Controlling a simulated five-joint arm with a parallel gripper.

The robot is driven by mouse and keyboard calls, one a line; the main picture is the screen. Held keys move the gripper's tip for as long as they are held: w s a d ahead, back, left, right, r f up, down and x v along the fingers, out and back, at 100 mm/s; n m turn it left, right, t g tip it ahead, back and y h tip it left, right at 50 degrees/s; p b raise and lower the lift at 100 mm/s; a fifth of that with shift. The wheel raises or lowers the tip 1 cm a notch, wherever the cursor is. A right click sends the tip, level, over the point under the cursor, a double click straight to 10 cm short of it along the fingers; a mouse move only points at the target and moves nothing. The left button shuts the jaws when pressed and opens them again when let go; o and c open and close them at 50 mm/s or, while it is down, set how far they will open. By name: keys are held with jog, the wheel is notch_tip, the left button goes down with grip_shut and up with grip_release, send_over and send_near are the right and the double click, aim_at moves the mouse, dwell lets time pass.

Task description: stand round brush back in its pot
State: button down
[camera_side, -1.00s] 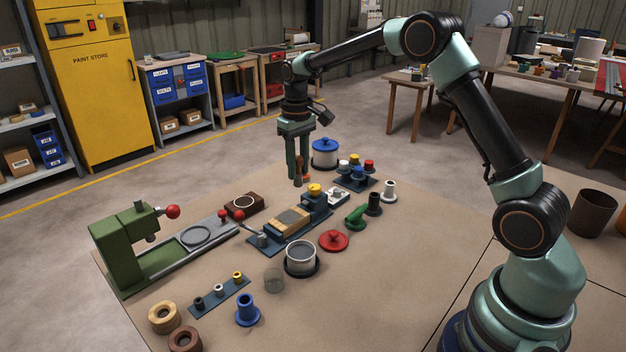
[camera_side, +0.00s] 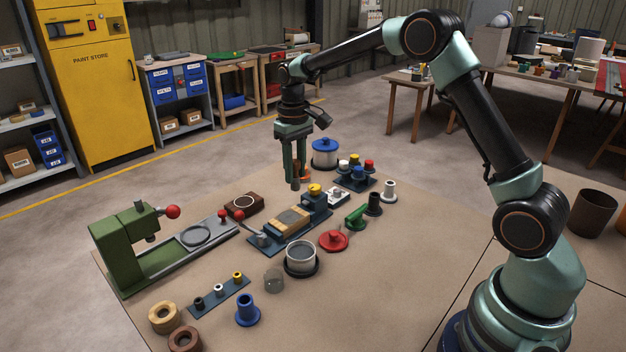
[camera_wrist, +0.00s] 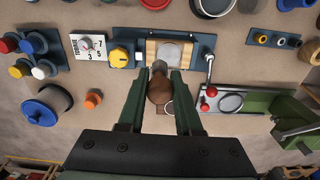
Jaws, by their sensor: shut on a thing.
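My gripper (camera_side: 295,186) hangs above the far part of the bench, behind the blue clamp fixture, fingers pointing down. In the wrist view my gripper (camera_wrist: 160,76) is shut on the round brush (camera_wrist: 158,90), whose brown rounded body shows between the two green fingers. In the side view the fingers mostly hide the brush. Its lower end is hard to make out. I cannot tell for sure whether this is the brush's pot.
The blue clamp fixture (camera_side: 290,225) with wooden blocks lies close to the gripper. A dark brown block with a pale ring (camera_side: 244,204), a green press (camera_side: 130,245), a blue-lidded pot (camera_side: 325,153) and an open grey pot (camera_side: 300,257) stand around. The right front bench is clear.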

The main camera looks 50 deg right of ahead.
jog(key=s+a+f+n, duration=0.2)
jog(key=s+a, duration=0.3)
jog(key=a, duration=0.3)
jog(key=s+a+f+n, duration=0.25)
jog(key=s+a, duration=0.25)
jog(key=a, duration=0.4)
jog(key=shift+s+f, duration=0.15)
jog(key=shift+f, duration=2.45)
jog(key=shift+f, duration=0.6)
jog(key=c, duration=0.9)
grip_release()
jog(key=shift+o, duration=0.2)
jog(key=shift+r, duration=0.1)
notch_tip(320, 180, up, 11)
